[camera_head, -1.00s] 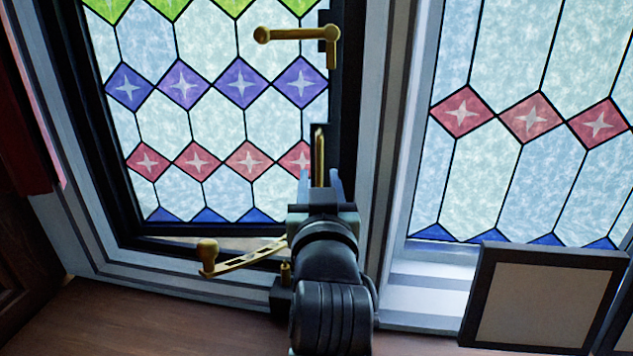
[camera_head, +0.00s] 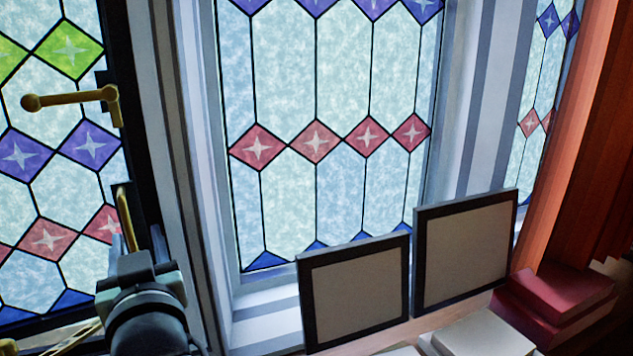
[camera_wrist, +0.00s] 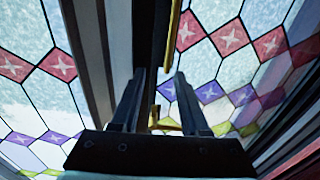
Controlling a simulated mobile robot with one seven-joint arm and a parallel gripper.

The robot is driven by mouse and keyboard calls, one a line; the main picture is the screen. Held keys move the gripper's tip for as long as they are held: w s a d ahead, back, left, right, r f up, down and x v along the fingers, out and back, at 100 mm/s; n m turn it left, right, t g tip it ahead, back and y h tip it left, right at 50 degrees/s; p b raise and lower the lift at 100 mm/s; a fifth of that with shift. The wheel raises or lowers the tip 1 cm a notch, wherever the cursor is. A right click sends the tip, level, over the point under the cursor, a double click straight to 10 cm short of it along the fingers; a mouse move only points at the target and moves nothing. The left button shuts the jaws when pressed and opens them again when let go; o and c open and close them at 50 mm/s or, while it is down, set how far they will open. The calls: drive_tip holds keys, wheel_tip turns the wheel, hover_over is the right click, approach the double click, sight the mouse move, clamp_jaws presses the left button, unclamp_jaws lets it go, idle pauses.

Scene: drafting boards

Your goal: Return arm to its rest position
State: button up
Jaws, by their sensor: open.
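My gripper (camera_head: 138,242) is at the lower left of the head view, in front of the dark frame of the left stained-glass window. In the wrist view my gripper (camera_wrist: 158,82) has its two fingers apart with nothing held between them. A vertical brass handle (camera_head: 125,215) is just beyond the fingertips in the head view. It also shows beyond them in the wrist view (camera_wrist: 173,35). I cannot tell whether the fingers touch it. Most of my arm is out of view.
A brass lever (camera_head: 70,98) sits higher on the left window frame, and a brass stay (camera_head: 75,341) lies low at left. Two dark-framed panels (camera_head: 357,290) (camera_head: 465,250) lean by the middle window. Red books (camera_head: 562,290) and an orange curtain (camera_head: 590,150) are at right.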

drive_tip(key=s+d+r+m+t+h+b, duration=0.2)
drive_tip(key=d+r+m+t+h+b, duration=0.3)
drive_tip(key=d+r, duration=0.65)
drive_tip(key=s+d+r+m+t+h, duration=0.1)
drive_tip(key=s+d+r+t+h, duration=0.2)
drive_tip(key=s+d, duration=0.2)
drive_tip(key=s+d+r+m+t+h, duration=0.1)
drive_tip(key=s+d+r+t, duration=0.3)
drive_tip(key=d, duration=0.6)
drive_tip(key=shift+s+r+t+h, duration=0.3)
drive_tip(key=shift+s+h, duration=0.5)
drive_tip(key=shift+h, duration=0.1)
